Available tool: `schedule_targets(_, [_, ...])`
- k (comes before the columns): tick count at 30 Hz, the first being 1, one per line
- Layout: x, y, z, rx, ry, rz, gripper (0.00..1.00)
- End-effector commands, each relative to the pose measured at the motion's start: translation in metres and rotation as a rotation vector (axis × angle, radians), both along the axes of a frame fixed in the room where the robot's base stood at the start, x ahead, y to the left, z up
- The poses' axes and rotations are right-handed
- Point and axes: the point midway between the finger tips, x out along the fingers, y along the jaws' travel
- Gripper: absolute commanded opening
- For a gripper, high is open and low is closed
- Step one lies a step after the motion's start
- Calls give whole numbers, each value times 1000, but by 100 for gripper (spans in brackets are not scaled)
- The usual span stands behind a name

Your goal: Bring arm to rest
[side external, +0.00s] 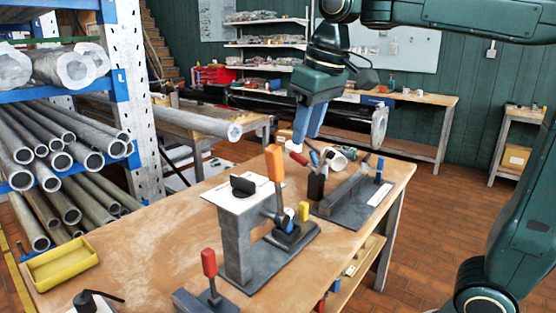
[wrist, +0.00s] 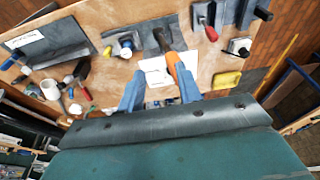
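My gripper (side external: 304,138) hangs above the back part of the wooden workbench (side external: 150,250), its blue fingers pointing down. In the wrist view my gripper (wrist: 160,84) has its two blue fingers well apart, with nothing seen between them. A grey fixture (side external: 235,240) stands on the bench, with a white plate and a black part (side external: 243,186) on top. An orange clamp handle (side external: 275,163) stands upright beside it, to the front left of my fingers in the side view. My gripper appears clear of the fixture and the bench.
A second fixture (side external: 350,197) with a long grey rail lies at the bench's right. Loose hand tools and a white cup (wrist: 50,89) lie nearby. A red-handled clamp (side external: 209,263) and a yellow tray (side external: 62,264) are at the front. A pipe rack (side external: 130,80) stands left.

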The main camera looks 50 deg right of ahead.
Motion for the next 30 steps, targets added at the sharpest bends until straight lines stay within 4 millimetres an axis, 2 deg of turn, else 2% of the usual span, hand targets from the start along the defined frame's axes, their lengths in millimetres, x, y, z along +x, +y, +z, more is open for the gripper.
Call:
schedule_targets(1, [-12, -1, -4, 0, -15, -1, 35])
schedule_targets(11, [-78, -7, -44, -1, -115, -5, 35])
schedule_targets(18, [-121, -10, -84, -3, -186, -8, 35])
schedule_targets(24, [-145, -11, -112, -4, -229, -10, 35])
schedule_targets(30, [-153, -11, -122, -5, -243, -11, 35])
